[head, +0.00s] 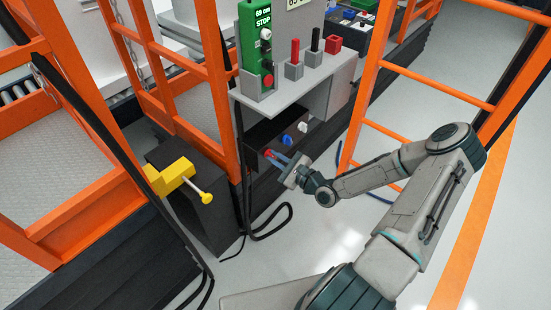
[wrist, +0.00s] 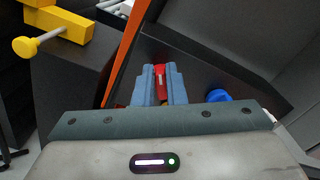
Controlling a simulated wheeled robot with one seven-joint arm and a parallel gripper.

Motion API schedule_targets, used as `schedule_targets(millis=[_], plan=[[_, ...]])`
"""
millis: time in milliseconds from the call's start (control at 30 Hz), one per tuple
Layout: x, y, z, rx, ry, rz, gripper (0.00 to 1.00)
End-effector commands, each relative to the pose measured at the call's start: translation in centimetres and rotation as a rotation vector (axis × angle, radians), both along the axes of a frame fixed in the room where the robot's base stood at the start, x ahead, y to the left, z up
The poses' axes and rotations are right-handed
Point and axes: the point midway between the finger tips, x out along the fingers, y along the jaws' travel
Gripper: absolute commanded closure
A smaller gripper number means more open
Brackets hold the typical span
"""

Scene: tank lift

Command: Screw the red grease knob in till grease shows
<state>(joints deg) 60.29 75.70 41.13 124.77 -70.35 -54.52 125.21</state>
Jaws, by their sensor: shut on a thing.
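The red grease knob (head: 268,154) is the leftmost of three knobs on the front of a dark box under the grey console. My gripper (head: 281,160) reaches it from the right in the head view. In the wrist view the red knob (wrist: 160,78) sits between the two blue-grey fingers of my gripper (wrist: 160,88), which are shut on it. The fingers cover the knob's sides. A small bit of yellow shows below the knob between the fingers; I cannot tell whether it is grease.
A blue knob (head: 287,141) and a white knob (head: 302,127) are beside the red one. A yellow block with a rod (head: 172,178) stands at left. Black cables (head: 270,222) hang below. Orange rails (head: 222,85) flank the console, which carries a green panel (head: 254,50) reading STOP.

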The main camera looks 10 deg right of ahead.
Motion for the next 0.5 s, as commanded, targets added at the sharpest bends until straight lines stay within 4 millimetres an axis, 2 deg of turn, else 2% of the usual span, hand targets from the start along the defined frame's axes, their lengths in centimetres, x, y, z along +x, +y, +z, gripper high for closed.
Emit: schedule_targets(millis=[367, 400, 433, 467, 500], plan=[[-0.15, 0.23, -0.10, 0.004, 0.005, 0.006, 1.00], [-0.15, 0.23, -0.10, 0.004, 0.005, 0.006, 0.81], [-0.16, 0.22, -0.10, 0.004, 0.005, 0.006, 0.72], [-0.14, 0.19, -0.09, 0.003, 0.006, 0.004, 0.67], [-0.12, 0.15, -0.08, 0.004, 0.005, 0.003, 0.67]])
